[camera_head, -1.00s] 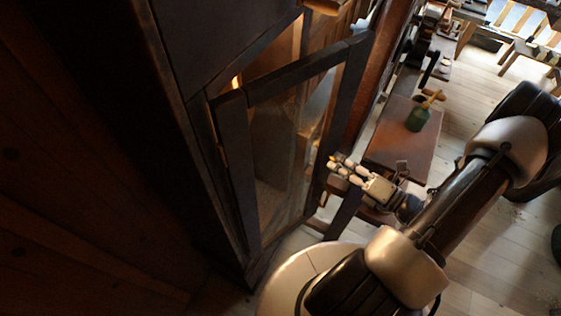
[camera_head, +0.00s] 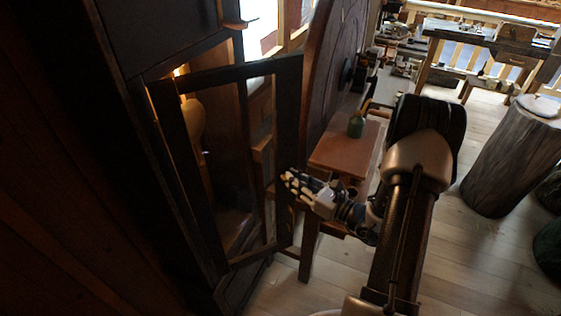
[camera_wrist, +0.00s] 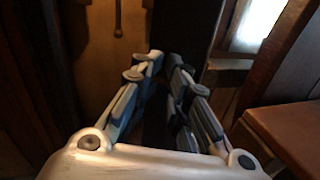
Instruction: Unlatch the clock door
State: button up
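The clock door (camera_head: 288,130) is a dark frame around a pane, standing swung out from the tall dark clock case (camera_head: 170,35) in the head view. The lit inside of the case shows behind it. My gripper (camera_head: 287,179) is at the door's right upright, about mid-height; I cannot tell whether it touches. In the wrist view my gripper (camera_wrist: 164,58) has its fingertips close together with a narrow dark gap between them. Whether they pinch anything is unclear. A dark upright (camera_wrist: 187,28) stands just beyond the tips. No latch can be made out.
A large round wooden piece (camera_head: 328,65) stands beyond the door. A stump (camera_head: 500,150) stands at right. Pale floor lies open between them.

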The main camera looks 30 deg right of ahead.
jog(key=w+r+m+h, duration=0.1)
jog(key=w, duration=0.9)
jog(key=shift+t+h+b, duration=0.3)
jog(key=shift+t, duration=0.1)
jog(key=shift+w, duration=0.1)
jog(key=shift+a, duration=0.2)
grip_shut()
jog(key=shift+f, duration=0.1)
